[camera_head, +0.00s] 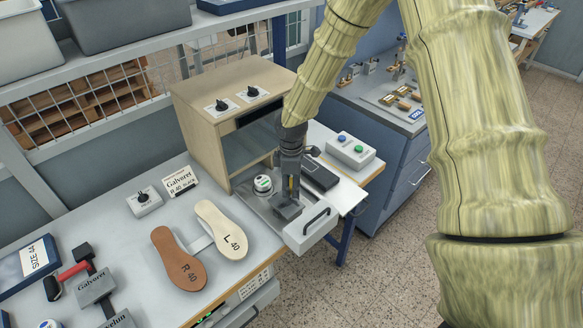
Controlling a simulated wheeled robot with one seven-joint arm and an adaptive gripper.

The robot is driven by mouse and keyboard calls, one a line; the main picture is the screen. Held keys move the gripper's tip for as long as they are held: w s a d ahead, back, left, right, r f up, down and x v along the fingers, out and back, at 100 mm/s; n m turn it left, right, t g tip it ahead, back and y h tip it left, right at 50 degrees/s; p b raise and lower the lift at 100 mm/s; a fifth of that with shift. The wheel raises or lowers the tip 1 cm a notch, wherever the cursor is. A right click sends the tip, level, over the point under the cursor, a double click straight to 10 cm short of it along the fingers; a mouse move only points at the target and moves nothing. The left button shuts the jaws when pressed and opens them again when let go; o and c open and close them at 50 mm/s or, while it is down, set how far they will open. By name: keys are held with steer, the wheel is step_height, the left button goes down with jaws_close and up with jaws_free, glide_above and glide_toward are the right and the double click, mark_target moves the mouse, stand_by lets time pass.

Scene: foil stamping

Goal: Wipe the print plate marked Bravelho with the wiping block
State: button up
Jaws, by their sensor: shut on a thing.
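My gripper (290,190) is at the pulled-out drawer (318,228) under the beige machine. It points down and is shut on a dark grey block (288,208), which looks like the wiping block; the fingers hide part of it. I cannot tell whether the block touches the drawer's floor.
A round white tub (263,185) and a black tray (319,176) are next to my gripper. A brown insole (178,260) and a cream insole (222,230) lie on the bench. The beige machine (205,135) stands behind. A button box (351,150) is to the right.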

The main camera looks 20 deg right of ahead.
steer(key=shift+r+p, duration=1.75)
steer(key=shift+r, duration=0.95)
steer(key=shift+f, duration=0.1)
steer(key=shift+s, duration=0.1)
